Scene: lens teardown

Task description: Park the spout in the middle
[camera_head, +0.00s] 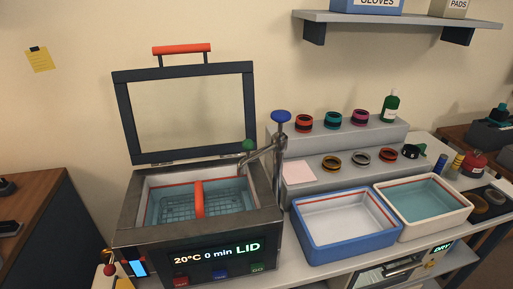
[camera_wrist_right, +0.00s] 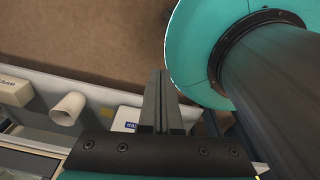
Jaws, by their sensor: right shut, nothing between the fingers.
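The spout (camera_head: 262,155) is a grey metal arm on a post with a blue knob (camera_head: 280,116) on top. The post stands at the back right of the open bath (camera_head: 264,215). The spout points left, and its end with a green piece (camera_head: 248,145) is near the bath's back right corner. In the right wrist view my right gripper (camera_wrist_right: 161,75) is shut and empty, with the floor beyond it. It does not show in the head view, so its distance from the spout cannot be told. My left gripper is in neither view.
The bath's glass lid (camera_head: 190,112) stands open behind it; a basket with a red handle (camera_head: 199,197) sits inside. A blue-rimmed tray (camera_head: 343,250) and a cream tray (camera_head: 433,234) stand to the right. Stepped grey shelves (camera_head: 320,167) hold several lens rings.

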